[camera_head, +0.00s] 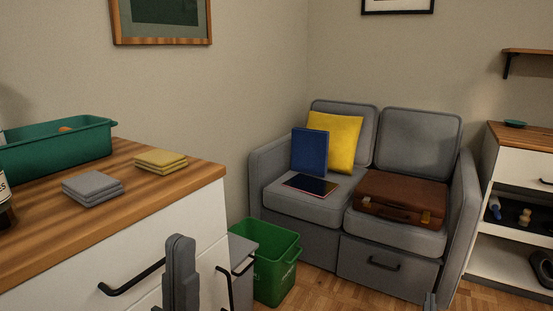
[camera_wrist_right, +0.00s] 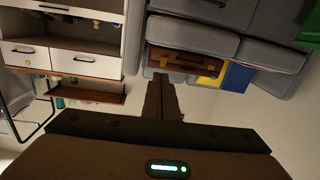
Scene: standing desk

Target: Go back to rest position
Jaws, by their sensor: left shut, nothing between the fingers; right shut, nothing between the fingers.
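My left gripper (camera_head: 180,240) stands upright in front of the white drawers at the lower left of the head view. Its fingers are together, with nothing between them. My right gripper (camera_head: 430,300) shows only as a small grey tip at the bottom edge of the head view, in front of the sofa. In the right wrist view my right gripper (camera_wrist_right: 160,78) has its fingers closed together and empty. Neither gripper touches any object that I can see.
A wooden-topped counter (camera_head: 110,228) holds a green bin (camera_head: 60,150), grey cloths (camera_head: 92,188) and yellow cloths (camera_head: 160,160). A green bucket (camera_head: 276,265) stands beside it. The grey sofa (camera_head: 300,205) holds a brown briefcase (camera_head: 400,197), a blue book (camera_head: 309,152) and a yellow cushion (camera_head: 345,140). Shelves stand right.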

